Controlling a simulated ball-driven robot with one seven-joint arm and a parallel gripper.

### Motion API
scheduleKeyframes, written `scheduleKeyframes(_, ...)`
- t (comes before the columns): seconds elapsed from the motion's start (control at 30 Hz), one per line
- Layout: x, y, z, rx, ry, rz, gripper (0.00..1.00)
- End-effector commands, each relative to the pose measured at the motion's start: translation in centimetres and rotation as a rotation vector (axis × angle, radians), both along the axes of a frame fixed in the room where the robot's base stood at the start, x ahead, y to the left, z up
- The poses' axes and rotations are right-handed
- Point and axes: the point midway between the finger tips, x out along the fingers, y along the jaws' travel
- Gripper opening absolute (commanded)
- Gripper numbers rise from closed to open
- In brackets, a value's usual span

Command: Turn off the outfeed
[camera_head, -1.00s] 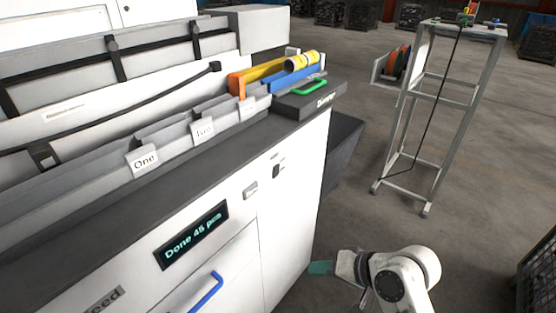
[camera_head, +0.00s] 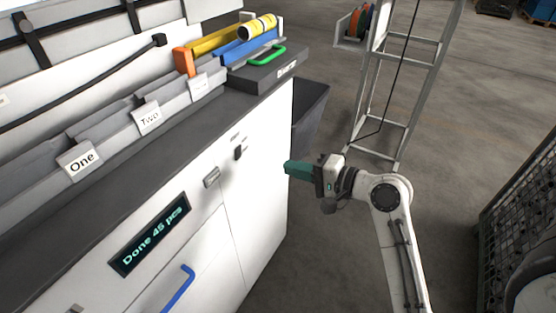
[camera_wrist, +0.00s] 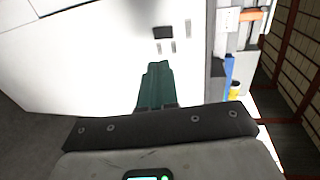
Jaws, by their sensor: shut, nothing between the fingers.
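The white machine's front (camera_head: 262,205) carries a small dark switch (camera_head: 238,153) with a tiny label above it, too small to read. A grey latch or handle (camera_head: 212,177) sits to its lower left. My gripper (camera_head: 288,168) has teal fingers, shut and empty. It points left at the machine's front, to the right of the switch and apart from it in the picture. In the wrist view my shut fingers (camera_wrist: 158,68) point at the white panel, where a dark rectangular fitting (camera_wrist: 163,32) and small grey marks lie beyond the tips. I cannot tell whether that fitting is the switch.
A display (camera_head: 150,236) reads "Done 45 pcs", with a blue handle (camera_head: 178,290) below. Labelled bins stand on the dark top, with a green handle (camera_head: 266,55) at its far end.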

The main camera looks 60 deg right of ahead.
Motion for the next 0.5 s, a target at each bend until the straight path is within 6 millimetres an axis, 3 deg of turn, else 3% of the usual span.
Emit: scheduleKeyframes(0.5,9.6,0.5,-1.3,0.000,0.000,0.004,0.00)
